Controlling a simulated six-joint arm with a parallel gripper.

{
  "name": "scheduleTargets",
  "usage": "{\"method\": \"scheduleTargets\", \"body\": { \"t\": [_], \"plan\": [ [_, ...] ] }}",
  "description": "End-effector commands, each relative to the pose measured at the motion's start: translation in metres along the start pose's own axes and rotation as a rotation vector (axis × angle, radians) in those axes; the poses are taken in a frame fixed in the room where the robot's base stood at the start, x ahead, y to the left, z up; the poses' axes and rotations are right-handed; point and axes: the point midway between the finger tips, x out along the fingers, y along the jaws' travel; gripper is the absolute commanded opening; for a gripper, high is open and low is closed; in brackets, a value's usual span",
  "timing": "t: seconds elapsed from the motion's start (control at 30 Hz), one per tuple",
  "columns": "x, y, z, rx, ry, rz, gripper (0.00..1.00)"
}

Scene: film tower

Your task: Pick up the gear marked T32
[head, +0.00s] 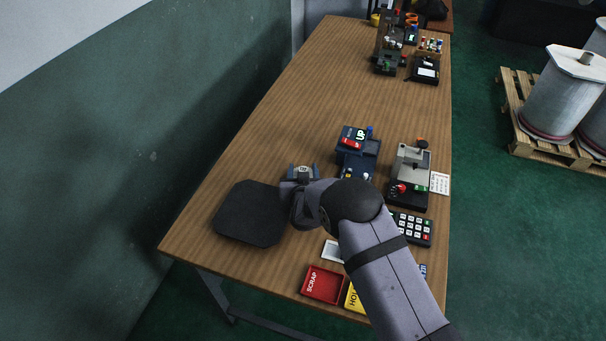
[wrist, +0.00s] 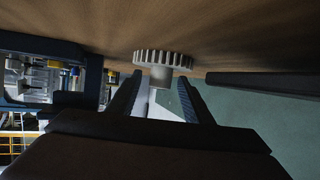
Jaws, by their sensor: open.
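A light grey toothed gear (wrist: 163,60) with a round hub shows in the wrist view, against the brown table, just beyond and between my fingertips. No T32 mark can be read on it. In the head view, a small pale round thing (head: 303,169) shows between my fingers and looks like the same gear. My gripper (head: 302,174) is low over the table, beside the black mat. In the wrist view my gripper (wrist: 158,88) is open, with one finger on each side of the hub line and a gap visible. I cannot tell whether the fingers touch the gear.
A black mat (head: 248,213) lies left of my gripper. A blue device (head: 357,155) stands to the right, with a grey machine (head: 411,170) and a keypad (head: 414,229) beyond. The table's middle is clear.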

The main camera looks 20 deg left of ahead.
Motion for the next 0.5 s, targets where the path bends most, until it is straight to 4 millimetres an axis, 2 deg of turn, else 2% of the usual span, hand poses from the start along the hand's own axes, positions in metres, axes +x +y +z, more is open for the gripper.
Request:
{"method": "scheduleTargets", "body": {
  "t": [0.37,0.5],
  "plan": [
    [0.0054,0.0003,0.0003,0.0,-0.001,0.0,0.46],
    [0.0053,0.0002,0.0002,0.0,0.0,0.0,0.15]
  ]
}}
